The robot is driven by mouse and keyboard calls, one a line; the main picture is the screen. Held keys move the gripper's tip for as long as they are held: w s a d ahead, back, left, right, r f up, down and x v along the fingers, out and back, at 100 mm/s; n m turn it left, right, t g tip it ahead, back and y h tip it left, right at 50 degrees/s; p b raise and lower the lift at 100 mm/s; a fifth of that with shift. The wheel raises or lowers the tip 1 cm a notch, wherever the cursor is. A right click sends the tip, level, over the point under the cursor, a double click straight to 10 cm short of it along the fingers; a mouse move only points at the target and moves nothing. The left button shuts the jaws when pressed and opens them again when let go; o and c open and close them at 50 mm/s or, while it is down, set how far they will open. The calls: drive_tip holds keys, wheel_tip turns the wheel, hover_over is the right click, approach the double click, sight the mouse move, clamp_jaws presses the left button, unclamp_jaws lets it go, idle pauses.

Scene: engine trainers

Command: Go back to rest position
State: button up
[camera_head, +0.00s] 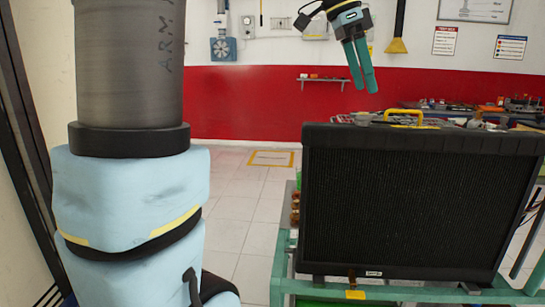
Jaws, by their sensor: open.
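My gripper (364,87) hangs at the top of the head view, right of centre. Its two teal fingers point down and slightly right, with a narrow gap between them. It is open and nothing shows between the fingers. In the picture it sits above the black radiator (415,205), with the red wall band behind the fingertips. It appears clear of the radiator and touches nothing that I can see. My arm's large grey and light-blue links fill the left side. The links joining them to the gripper are out of view.
The radiator stands upright on a teal frame (283,268) at right. Behind it, a bench carries a yellow handle (405,113) and assorted parts. A small shelf (322,79) is on the red wall. Tiled floor (240,210) with a yellow-edged marking (270,158) is free in the middle.

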drive_tip(key=w+a+f+n+t+y, duration=0.1)
drive_tip(key=a+f+n, duration=0.4)
drive_tip(key=a+f, duration=0.3)
drive_tip(key=w+a+f+n+y, duration=0.1)
drive_tip(key=a+f+n, duration=0.4)
drive_tip(key=f, duration=0.5)
drive_tip(key=s+a+f+n+y, duration=0.1)
drive_tip(key=s+a+f+n, duration=0.2)
drive_tip(key=a+f, duration=0.2)
drive_tip(key=s+a+f+n+t+y, duration=0.1)
drive_tip(key=s+a+f+n, duration=0.3)
drive_tip(key=a+f, duration=0.2)
drive_tip(key=shift+s+a+f, duration=0.15)
drive_tip(key=shift+s+f, duration=0.05)
drive_tip(key=shift+f, duration=0.45)
